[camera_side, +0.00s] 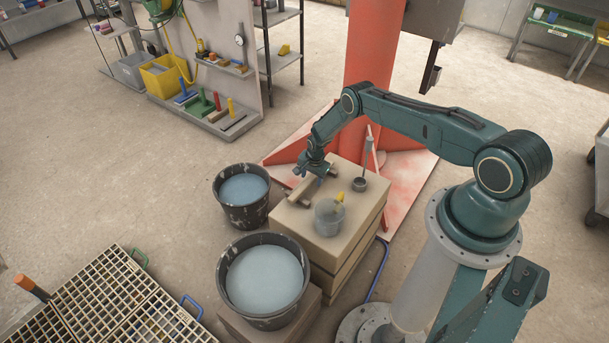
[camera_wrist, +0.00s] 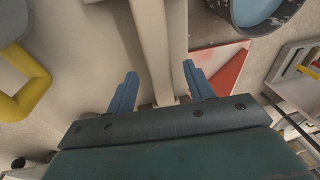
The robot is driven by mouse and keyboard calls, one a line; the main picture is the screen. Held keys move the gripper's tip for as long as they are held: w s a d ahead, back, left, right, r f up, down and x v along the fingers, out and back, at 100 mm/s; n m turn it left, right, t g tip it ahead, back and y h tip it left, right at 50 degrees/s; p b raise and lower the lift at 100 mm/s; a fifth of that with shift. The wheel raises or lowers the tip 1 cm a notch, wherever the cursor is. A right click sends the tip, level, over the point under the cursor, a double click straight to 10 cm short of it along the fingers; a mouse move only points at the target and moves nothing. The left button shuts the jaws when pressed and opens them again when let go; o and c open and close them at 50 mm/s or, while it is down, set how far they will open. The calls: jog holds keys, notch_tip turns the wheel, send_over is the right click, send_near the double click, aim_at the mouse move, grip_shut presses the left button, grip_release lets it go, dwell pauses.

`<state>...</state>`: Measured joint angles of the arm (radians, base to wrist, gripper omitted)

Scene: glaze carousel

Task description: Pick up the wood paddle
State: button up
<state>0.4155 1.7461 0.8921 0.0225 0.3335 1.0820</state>
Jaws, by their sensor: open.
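The wood paddle (camera_side: 299,189) shows in the side view as a pale, narrow piece by the left edge of the tan box top (camera_side: 345,243). My gripper (camera_side: 308,172) is over its far end, and hides part of it. In the wrist view a long pale bar, which looks like the paddle (camera_wrist: 152,45), runs from the top edge down between my two blue fingers. My gripper (camera_wrist: 159,70) is open, with one finger on each side of the bar and a gap to both. Whether the fingertips are level with the bar, I cannot tell.
A grey pot with a yellow handle (camera_side: 328,221) and a small cup holding an upright tool (camera_side: 360,184) stand on the box. Two dark buckets of blue liquid (camera_side: 243,209) (camera_side: 262,317) stand left of it. A red column (camera_side: 373,45) rises behind.

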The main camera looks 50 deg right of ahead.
aim_at(312, 178)
grip_shut()
jog(key=shift+r, duration=0.15)
notch_tip(312, 178, up, 20)
dwell(1.2)
dwell(0.4)
